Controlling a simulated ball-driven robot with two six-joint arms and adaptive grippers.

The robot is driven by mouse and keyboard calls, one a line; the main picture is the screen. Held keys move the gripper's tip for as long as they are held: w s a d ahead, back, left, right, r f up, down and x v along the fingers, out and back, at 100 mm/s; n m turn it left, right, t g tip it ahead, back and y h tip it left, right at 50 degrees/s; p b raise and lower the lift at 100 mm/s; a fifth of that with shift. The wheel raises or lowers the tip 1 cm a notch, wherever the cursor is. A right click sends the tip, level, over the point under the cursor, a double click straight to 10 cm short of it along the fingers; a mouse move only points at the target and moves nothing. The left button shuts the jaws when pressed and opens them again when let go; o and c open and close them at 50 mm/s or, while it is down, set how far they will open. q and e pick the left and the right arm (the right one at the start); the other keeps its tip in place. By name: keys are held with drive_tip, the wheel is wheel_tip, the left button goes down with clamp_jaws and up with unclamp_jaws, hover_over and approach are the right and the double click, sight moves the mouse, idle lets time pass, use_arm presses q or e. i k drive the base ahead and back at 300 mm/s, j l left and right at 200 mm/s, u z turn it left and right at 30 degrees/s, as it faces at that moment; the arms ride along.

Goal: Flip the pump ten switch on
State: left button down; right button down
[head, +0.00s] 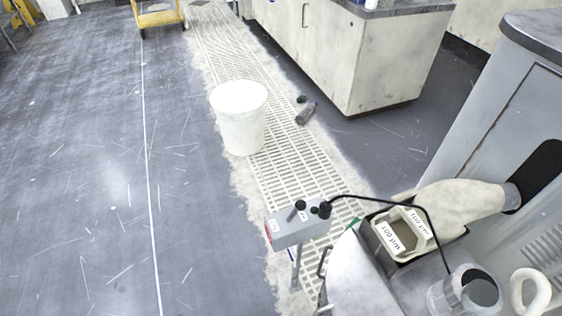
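A small grey control box (297,224) stands on a post at the lower middle of the head view. A short black lever (297,209) and a round black knob (324,209) show on its top. A red part (269,229) is on its left end. A black cable runs right from the box's top. I cannot read any label on the box, nor tell whether the lever is the pump ten switch or which way it is set. Neither of my grippers is in view.
A white bucket (239,118) stands by the floor grating (296,150), with a fallen bottle (307,114) nearby. Right of the control box are a round platen housing (362,275), an open labelled carton (371,232) and a grey machine (490,130). The left floor is clear.

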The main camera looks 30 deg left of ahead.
sight(300, 205)
drive_tip(key=i+j, duration=0.15)
drive_tip(key=j, duration=0.25)
drive_tip(key=i+j, duration=0.15)
drive_tip(key=j, duration=0.25)
drive_tip(key=i+j, duration=0.15)
drive_tip(key=j, duration=0.25)
drive_tip(key=i+j, duration=0.15)
drive_tip(key=j, duration=0.3)
drive_tip(key=i+j, duration=0.15)
drive_tip(key=j, duration=0.25)
drive_tip(key=i+j, duration=0.15)
drive_tip(key=j, duration=0.25)
drive_tip(key=i+j, duration=0.15)
drive_tip(key=j, duration=0.25)
drive_tip(key=i+j+z, duration=0.15)
drive_tip(key=j+z, duration=0.1)
drive_tip(key=z, duration=2.2)
drive_tip(key=k+l, duration=0.05)
drive_tip(key=l, duration=0.05)
